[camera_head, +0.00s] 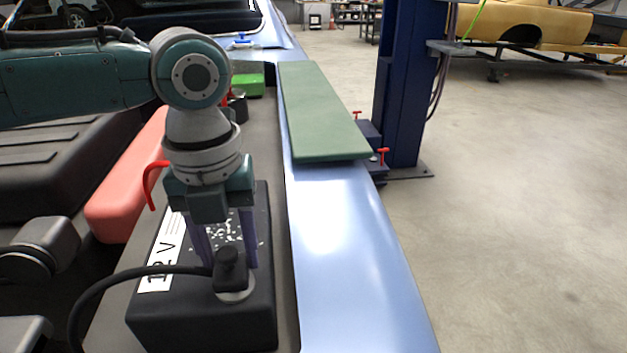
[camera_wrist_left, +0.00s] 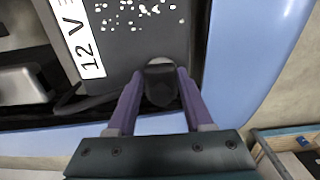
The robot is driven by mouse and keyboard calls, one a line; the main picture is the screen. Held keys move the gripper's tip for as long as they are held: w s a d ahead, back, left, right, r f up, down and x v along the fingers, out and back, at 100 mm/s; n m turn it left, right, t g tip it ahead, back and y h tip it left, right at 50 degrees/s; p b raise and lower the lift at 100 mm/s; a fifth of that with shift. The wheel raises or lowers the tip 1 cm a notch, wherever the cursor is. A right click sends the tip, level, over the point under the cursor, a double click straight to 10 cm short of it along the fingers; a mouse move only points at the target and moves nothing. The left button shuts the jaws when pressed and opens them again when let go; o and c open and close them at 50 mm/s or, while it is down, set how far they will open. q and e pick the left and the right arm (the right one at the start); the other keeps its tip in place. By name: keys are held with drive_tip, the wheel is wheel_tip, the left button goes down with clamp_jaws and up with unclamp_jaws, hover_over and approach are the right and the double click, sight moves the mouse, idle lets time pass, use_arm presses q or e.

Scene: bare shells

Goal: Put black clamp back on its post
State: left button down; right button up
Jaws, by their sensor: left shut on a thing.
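The black clamp (camera_head: 230,268) is at the near end of the black battery (camera_head: 200,325) marked "12 V", with a black cable (camera_head: 105,283) curving off to the left. A pale round post base (camera_head: 238,294) shows directly under the clamp; I cannot tell whether the clamp is fully seated. My left gripper (camera_head: 226,258) points down over the battery, shut on the clamp. In the left wrist view, its purple fingers (camera_wrist_left: 158,95) stand on either side of the clamp (camera_wrist_left: 162,90). My right gripper is not in view.
A red cable (camera_head: 152,183) shows behind my left gripper. A blue fender (camera_head: 350,265) with a green pad (camera_head: 318,110) runs along the right of the battery. A pink-red container (camera_head: 125,190) and a black cover (camera_head: 60,170) lie to the left. Open floor is on the right.

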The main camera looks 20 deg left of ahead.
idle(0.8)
use_arm(q)
drive_tip(key=shift+f+p, duration=0.15)
drive_tip(key=shift+p, duration=0.15)
idle(0.7)
idle(0.4)
unclamp_jaws()
idle(0.7)
wheel_tip(320, 180, up, 7)
drive_tip(key=p, duration=0.7)
drive_tip(key=shift+p, duration=0.4)
